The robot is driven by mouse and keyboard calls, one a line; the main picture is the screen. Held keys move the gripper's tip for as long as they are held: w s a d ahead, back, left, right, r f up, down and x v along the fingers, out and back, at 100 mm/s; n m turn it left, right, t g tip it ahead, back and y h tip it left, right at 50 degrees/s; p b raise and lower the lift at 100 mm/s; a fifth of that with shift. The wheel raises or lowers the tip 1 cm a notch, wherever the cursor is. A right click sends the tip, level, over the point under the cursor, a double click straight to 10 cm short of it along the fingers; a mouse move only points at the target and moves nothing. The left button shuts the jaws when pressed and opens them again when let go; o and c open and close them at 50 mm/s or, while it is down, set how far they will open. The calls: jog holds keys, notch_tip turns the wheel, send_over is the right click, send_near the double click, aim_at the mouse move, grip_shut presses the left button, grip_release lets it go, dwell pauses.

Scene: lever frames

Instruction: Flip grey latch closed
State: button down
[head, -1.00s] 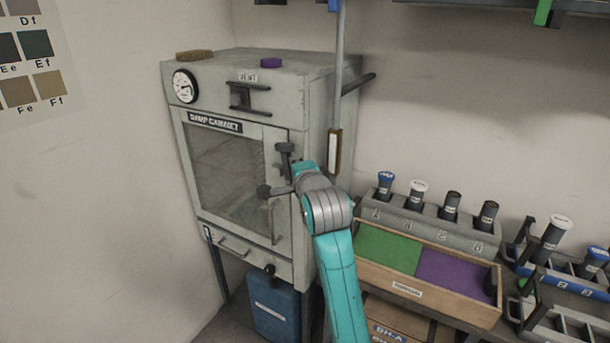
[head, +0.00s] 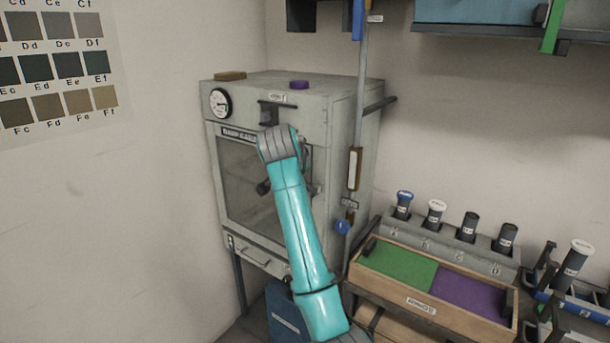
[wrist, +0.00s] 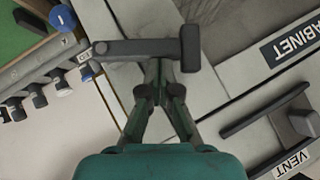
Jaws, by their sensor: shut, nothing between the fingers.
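The grey latch (wrist: 140,47) shows in the wrist view as a dark grey bar with a block-like grip at its right end. It is mounted on the front of the pale damp cabinet (head: 345,120). My gripper (wrist: 162,72) is shut and empty, with its fingertips at the lower edge of the latch bar in the picture. I cannot tell whether they touch it. In the head view my teal arm covers most of the latch and gripper.
A dark vent handle (wrist: 265,112) sits on the cabinet near the gripper. A vertical rod with a tag (head: 354,168) stands beside the cabinet. To the right are a wooden tray (head: 430,305) with green and purple halves and a rack of bottles (head: 450,240). A blue container (head: 283,318) stands below.

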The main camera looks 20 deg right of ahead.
jog(key=shift+w+a+f, duration=0.35)
jog(key=shift+w+f, duration=0.1)
jog(key=shift+f, duration=0.15)
jog(key=shift+w+a+f, duration=0.3)
jog(key=shift+w+f, duration=0.15)
jog(key=shift+f, duration=0.3)
